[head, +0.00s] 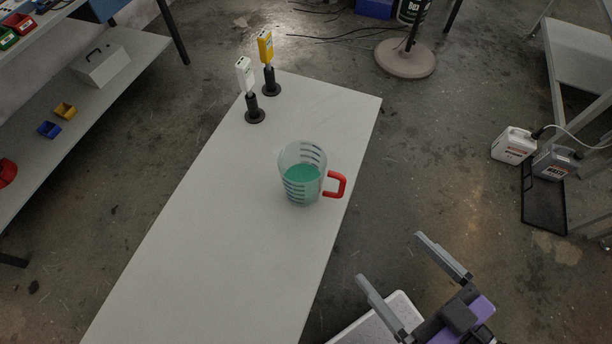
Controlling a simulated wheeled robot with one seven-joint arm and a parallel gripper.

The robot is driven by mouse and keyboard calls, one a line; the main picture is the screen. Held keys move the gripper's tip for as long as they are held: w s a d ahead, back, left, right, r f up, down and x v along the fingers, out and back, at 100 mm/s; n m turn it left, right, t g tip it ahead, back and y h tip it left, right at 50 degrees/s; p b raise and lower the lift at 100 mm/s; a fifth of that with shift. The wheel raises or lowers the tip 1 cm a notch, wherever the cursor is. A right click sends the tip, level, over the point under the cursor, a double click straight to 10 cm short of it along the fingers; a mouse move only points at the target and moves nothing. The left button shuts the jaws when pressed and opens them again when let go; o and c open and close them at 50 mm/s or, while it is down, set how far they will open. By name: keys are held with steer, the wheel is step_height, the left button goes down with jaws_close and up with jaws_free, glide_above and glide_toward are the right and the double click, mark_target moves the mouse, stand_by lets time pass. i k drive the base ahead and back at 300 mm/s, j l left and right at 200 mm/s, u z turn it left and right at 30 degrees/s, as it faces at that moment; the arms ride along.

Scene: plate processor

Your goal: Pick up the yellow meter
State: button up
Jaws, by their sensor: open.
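The yellow meter (265,47) stands upright in a black round-based stand (271,88) at the far left end of the white table (210,245). A similar white meter (244,75) stands in its own black stand (255,115) just in front and to the left of it. My gripper (413,268) is at the lower right, beyond the table's right edge and far from the yellow meter. Its two grey fingers are spread apart with nothing between them.
A clear measuring jug (302,175) with green liquid and a red handle (336,185) stands near the table's right edge, between my gripper and the meters. The table's near part is clear. Shelves (95,110) stand at left; jugs (514,145) stand at right.

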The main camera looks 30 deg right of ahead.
mark_target(264, 40)
steer(key=u, duration=0.25)
steer(key=i+l+u, duration=0.1)
steer(key=l+u, duration=0.6)
steer(key=l, duration=0.2)
steer(key=k+l+u, duration=0.1)
steer(key=l+u, duration=0.15)
steer(key=l, duration=2.55)
